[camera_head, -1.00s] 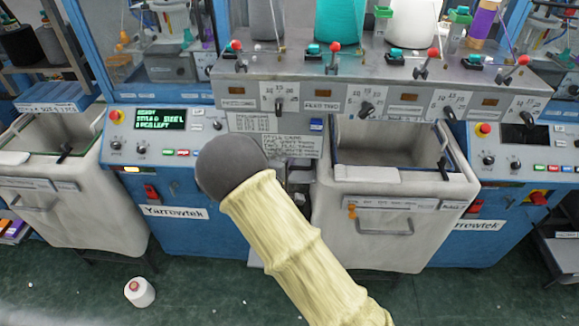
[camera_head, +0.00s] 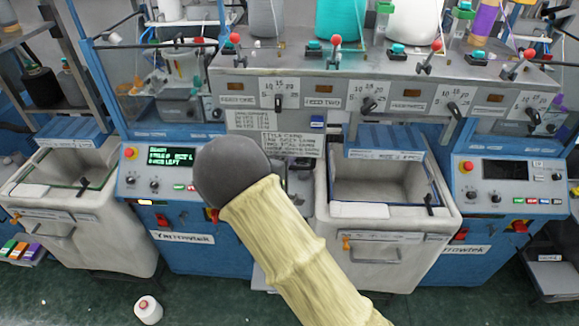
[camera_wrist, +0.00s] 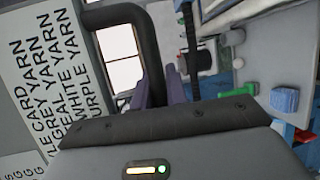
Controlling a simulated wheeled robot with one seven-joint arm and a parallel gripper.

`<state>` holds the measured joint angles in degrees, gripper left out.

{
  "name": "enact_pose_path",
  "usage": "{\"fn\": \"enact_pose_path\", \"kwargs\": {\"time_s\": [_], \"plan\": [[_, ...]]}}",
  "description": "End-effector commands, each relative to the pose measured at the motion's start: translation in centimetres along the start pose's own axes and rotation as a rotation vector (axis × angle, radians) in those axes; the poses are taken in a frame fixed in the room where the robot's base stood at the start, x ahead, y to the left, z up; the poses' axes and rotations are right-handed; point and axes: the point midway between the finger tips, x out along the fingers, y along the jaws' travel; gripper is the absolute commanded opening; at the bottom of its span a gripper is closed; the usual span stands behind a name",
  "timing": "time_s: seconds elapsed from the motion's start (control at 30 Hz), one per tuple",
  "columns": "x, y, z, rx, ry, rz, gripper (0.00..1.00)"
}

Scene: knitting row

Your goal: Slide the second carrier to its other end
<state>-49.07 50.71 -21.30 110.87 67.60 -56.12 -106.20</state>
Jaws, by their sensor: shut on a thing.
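My forearm's pale sleeve and dark round joint cross the middle of the head view and hide my gripper there. In the wrist view my gripper (camera_wrist: 163,92) has its two purple-grey fingers closed around the lower end of a black bent bar (camera_wrist: 146,45). Whether this bar belongs to the second carrier cannot be told. The style card (camera_wrist: 45,85) is at the left of the wrist view, its text turned sideways. In the head view the style card (camera_head: 275,143) is just above my wrist, under the feed panel (camera_head: 330,75). No carrier can be singled out with certainty.
Red-topped levers (camera_head: 335,42) and dial pointers (camera_head: 368,103) line the feed panel. Pale open bins stand left (camera_head: 68,160) and right (camera_head: 375,180) of my arm. A console screen (camera_head: 168,158) is left of it. A white yarn cone (camera_head: 148,310) lies on the floor.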

Motion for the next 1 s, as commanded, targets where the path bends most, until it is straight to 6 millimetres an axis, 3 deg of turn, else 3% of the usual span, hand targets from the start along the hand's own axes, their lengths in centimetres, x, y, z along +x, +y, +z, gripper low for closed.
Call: {"fn": "enact_pose_path", "kwargs": {"time_s": [0.03,0.2,0.8,0.83,0.9,0.93,1.0], "plan": [[-0.2,2.0,0.0,0.005,0.001,0.009,0.00],[-0.6,3.6,0.1,0.004,0.002,0.008,0.00],[-0.7,4.8,0.2,0.007,0.001,0.012,0.00],[-0.7,4.8,0.2,0.007,0.001,0.012,0.16],[-0.7,4.8,0.2,0.007,0.001,0.012,0.30],[-0.7,4.8,0.2,0.007,0.001,0.011,0.36],[-0.7,4.7,0.2,0.005,0.001,0.009,0.36]]}}
